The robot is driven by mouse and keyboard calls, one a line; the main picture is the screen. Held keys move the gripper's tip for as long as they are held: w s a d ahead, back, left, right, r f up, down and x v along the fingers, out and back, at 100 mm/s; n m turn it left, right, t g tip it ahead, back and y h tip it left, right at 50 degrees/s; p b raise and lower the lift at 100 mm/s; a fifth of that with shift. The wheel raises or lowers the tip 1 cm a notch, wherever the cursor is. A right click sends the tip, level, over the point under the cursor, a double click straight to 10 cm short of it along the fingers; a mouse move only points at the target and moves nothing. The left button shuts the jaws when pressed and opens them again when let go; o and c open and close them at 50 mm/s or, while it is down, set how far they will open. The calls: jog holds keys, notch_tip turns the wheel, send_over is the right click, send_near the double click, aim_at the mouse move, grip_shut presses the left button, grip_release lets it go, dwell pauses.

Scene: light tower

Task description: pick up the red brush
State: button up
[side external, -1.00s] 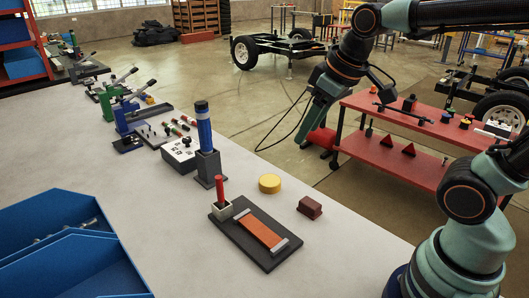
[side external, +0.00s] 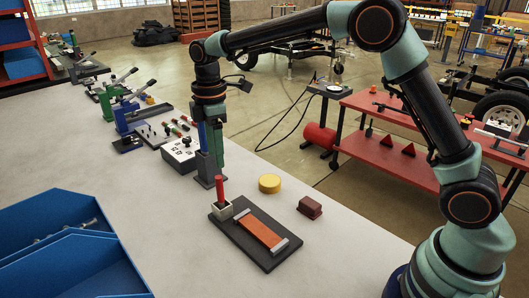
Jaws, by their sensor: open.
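An upright red stick (side external: 219,188), which may be the red brush, stands in a small pale holder (side external: 222,210) on a dark board. A small dark red block (side external: 310,207) lies on the table to the right of the board. I cannot tell for certain which of these is the brush. My gripper (side external: 217,165) is open and points down. In the picture its tips are just above the top of the red stick, and no hold on it shows. The gripper and wrist hide part of the blue tower (side external: 203,138) behind.
The dark board (side external: 270,262) carries an orange strip (side external: 262,231). A yellow disc (side external: 269,183) lies behind it. Blue bins (side external: 75,262) fill the front left. The table's front middle is clear.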

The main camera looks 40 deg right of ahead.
aim_at(217, 176)
notch_tip(217, 176, down, 7)
jog(key=shift+a+f, duration=0.1)
jog(key=shift+a, duration=0.05)
jog(key=shift+s+f, duration=0.2)
jog(key=shift+f, duration=2.45)
grip_shut()
